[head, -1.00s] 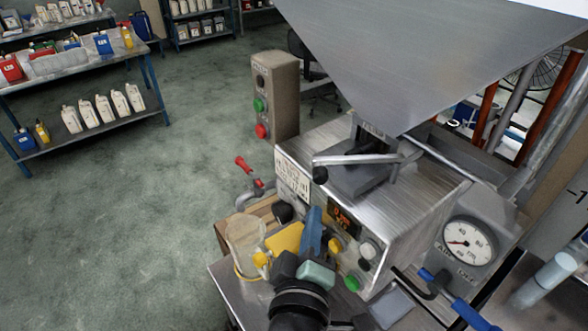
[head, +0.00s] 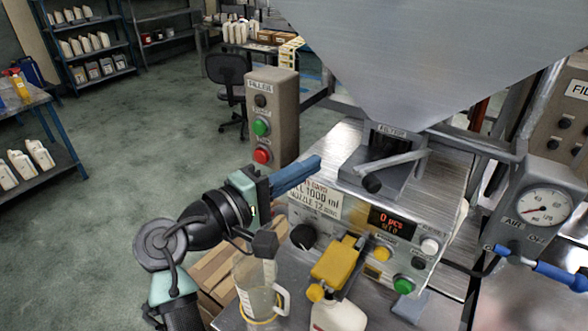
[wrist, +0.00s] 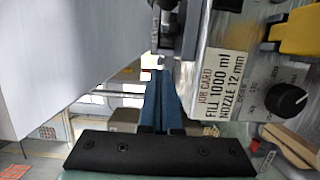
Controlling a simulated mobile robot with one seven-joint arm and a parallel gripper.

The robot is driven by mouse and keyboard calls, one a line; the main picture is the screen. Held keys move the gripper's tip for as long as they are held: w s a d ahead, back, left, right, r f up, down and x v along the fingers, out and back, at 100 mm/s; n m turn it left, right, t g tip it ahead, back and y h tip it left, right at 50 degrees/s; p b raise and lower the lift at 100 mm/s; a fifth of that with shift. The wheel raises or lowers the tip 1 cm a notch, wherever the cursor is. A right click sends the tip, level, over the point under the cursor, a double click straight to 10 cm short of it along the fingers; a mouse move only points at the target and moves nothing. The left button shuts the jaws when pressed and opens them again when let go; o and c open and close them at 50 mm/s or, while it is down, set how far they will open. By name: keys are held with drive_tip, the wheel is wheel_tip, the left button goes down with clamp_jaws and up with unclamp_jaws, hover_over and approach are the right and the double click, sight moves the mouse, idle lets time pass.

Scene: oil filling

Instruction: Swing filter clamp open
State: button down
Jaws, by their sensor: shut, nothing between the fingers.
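The filter housing (head: 378,160), labelled on top, sits on the metal filler box beneath the hopper. My gripper (head: 318,162), with blue fingers, is shut and empty. It points right towards the housing, to the left of the knob and apart from it in the head view. In the wrist view the shut blue fingers (wrist: 158,75) point up at a dark metal part (wrist: 168,30), perhaps the clamp; contact cannot be told.
The hopper (head: 430,60) hangs close above the housing. A button post (head: 272,120) stands behind my gripper. The job card (head: 314,200) and control panel (head: 392,222) are on the box front. A jug (head: 258,290) and yellow nozzle part (head: 338,262) are below.

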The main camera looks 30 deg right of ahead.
drive_tip(key=d, duration=0.2)
drive_tip(key=d+p, duration=0.1)
drive_tip(key=d, duration=0.1)
drive_tip(key=w+d+p, duration=0.1)
drive_tip(key=shift+d+r, duration=0.2)
drive_tip(key=shift+d, duration=0.2)
drive_tip(key=shift+s+a+f+p, duration=0.15)
drive_tip(key=shift+s+p, duration=0.2)
drive_tip(key=shift+s, duration=0.3)
drive_tip(key=shift+s+a+p, duration=0.1)
drive_tip(key=shift+s+p, duration=0.25)
drive_tip(key=shift+s, duration=0.3)
drive_tip(key=shift+s+a+f+p, duration=0.15)
drive_tip(key=shift+s+p, duration=0.2)
drive_tip(key=shift+s, duration=0.3)
drive_tip(key=shift+r, duration=0.1)
